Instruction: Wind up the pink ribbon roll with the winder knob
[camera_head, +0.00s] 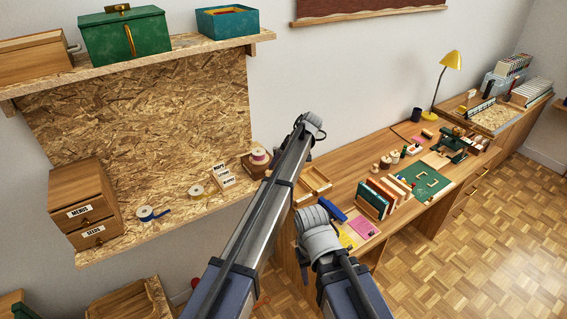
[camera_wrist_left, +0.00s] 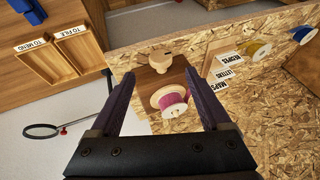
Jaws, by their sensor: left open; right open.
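The pink ribbon roll (camera_wrist_left: 173,102) is a spool with pale flanges on a dark wooden winder block (camera_wrist_left: 150,86). The round pale wooden winder knob (camera_wrist_left: 160,60) stands on the same block, beside the roll. In the head view the roll (camera_head: 260,156) sits at the right end of the OSB shelf, partly hidden by my arm. My left gripper (camera_wrist_left: 157,78) is open and empty in the left wrist view, its fingers either side of the winder without visible contact. My right gripper (camera_head: 335,211) is mostly hidden behind its wrist over the desk; it is open.
Blue (camera_head: 150,214) and yellow (camera_head: 196,191) ribbon rolls and label cards (camera_head: 222,174) share the OSB shelf. A small drawer cabinet (camera_head: 88,200) stands at its left. The desk holds books (camera_head: 375,196), a green mat (camera_head: 425,181) and a yellow lamp (camera_head: 451,61).

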